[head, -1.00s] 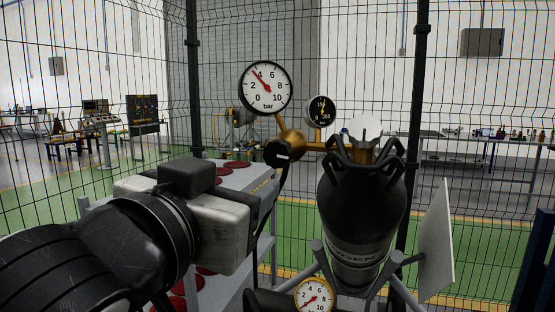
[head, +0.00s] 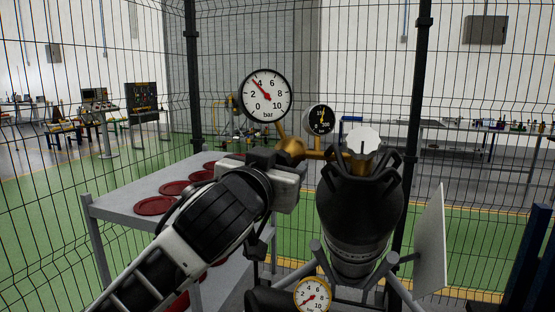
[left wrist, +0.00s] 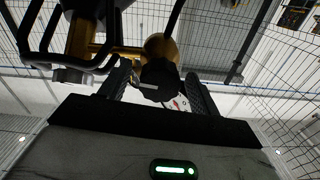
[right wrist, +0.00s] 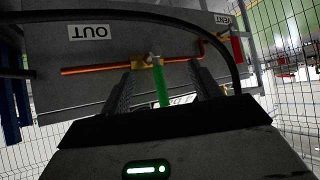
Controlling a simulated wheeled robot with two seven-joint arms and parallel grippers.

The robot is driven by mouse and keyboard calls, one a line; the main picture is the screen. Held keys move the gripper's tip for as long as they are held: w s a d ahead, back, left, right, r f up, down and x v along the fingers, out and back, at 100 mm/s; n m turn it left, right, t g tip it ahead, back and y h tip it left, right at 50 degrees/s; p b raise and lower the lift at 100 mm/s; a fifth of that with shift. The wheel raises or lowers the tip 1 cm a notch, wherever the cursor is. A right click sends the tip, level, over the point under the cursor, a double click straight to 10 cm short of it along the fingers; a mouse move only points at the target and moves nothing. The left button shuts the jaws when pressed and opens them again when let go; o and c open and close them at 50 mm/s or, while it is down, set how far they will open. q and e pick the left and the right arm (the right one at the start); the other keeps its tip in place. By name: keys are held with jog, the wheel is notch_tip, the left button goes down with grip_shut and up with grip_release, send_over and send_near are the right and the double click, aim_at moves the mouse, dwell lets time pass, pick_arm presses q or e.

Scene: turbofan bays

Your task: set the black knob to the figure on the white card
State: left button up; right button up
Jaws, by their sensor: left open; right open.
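The black knob (left wrist: 158,76) shows in the left wrist view between the two open fingers of my left gripper (left wrist: 156,84). I cannot tell whether they touch it. In the head view, my left gripper (head: 286,162) hides the knob at the brass regulator (head: 291,147). My right gripper (right wrist: 163,82) is open in the right wrist view.
A black cylinder (head: 358,212) with a white valve wheel (head: 361,141) stands right of my left gripper. A small black gauge (head: 320,118) sits above the brass pipe. A grey shelf (head: 120,203) holds red discs. A green rod (right wrist: 160,84) shows between my right fingers.

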pick_arm(q)
jog(key=shift+w, duration=0.15)
jog(key=shift+c, duration=0.3)
jog(key=c, duration=0.9)
jog(key=shift+m, duration=1.4)
pick_arm(e)
jog(key=shift+a, duration=0.1)
pick_arm(q)
jog(key=o, duration=1)
jog(key=shift+c, duration=0.2)
jog(key=b+v, duration=0.4)
jog(key=v, duration=1.2)
jog(key=shift+b, duration=0.4)
pick_arm(e)
jog(key=shift+w+a+f, duration=0.15)
jog(key=shift+a+f, duration=0.05)
jog(key=shift+f, duration=0.25)
jog(key=shift+w+a+f, duration=0.1)
jog(key=shift+a+f, duration=0.1)
jog(key=shift+f, duration=0.2)
